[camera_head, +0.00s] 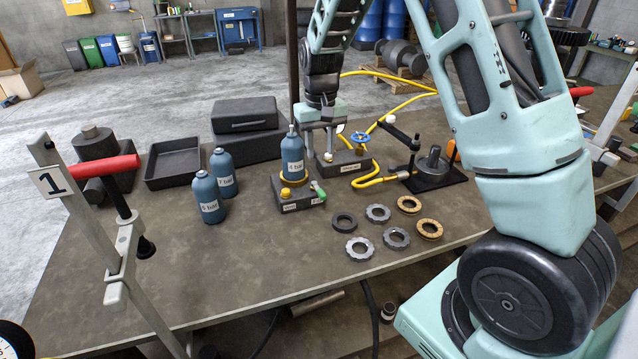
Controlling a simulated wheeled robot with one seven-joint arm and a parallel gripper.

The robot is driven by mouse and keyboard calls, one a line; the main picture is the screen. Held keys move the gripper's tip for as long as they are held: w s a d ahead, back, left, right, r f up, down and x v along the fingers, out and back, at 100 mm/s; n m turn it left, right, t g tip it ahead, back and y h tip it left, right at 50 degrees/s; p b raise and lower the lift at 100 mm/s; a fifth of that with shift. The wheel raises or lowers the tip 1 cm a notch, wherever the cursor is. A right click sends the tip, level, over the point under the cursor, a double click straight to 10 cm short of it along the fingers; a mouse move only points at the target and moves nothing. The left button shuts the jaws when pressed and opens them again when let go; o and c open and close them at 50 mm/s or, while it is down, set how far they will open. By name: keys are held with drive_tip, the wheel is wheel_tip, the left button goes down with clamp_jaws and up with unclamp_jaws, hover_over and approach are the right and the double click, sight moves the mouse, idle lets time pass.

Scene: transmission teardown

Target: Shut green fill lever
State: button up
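The green fill lever (319,188) is a small handle on the right side of a dark fill block (298,204). A blue bottle (293,160) stands upright on that block in a brass ring and carries a bar label. My gripper (319,152) points down just behind and right of the bottle, above the lever. Its two fingers look apart with nothing visible between them. The gripper is clear of the lever in the picture. The exact depth between the fingers, the bottle and the lever is hard to tell.
Two more blue bottles (208,198) (224,173) stand to the left. A second block with a blue valve wheel (360,137) and yellow hoses (378,181) is close right. Several rings (396,238) lie in front. A red-handled clamp (107,166) stands at far left.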

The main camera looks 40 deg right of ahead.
sight(321, 190)
wheel_tip(321, 190, down, 12)
drive_tip(key=p, duration=0.3)
drive_tip(key=shift+f, duration=0.1)
clamp_jaws()
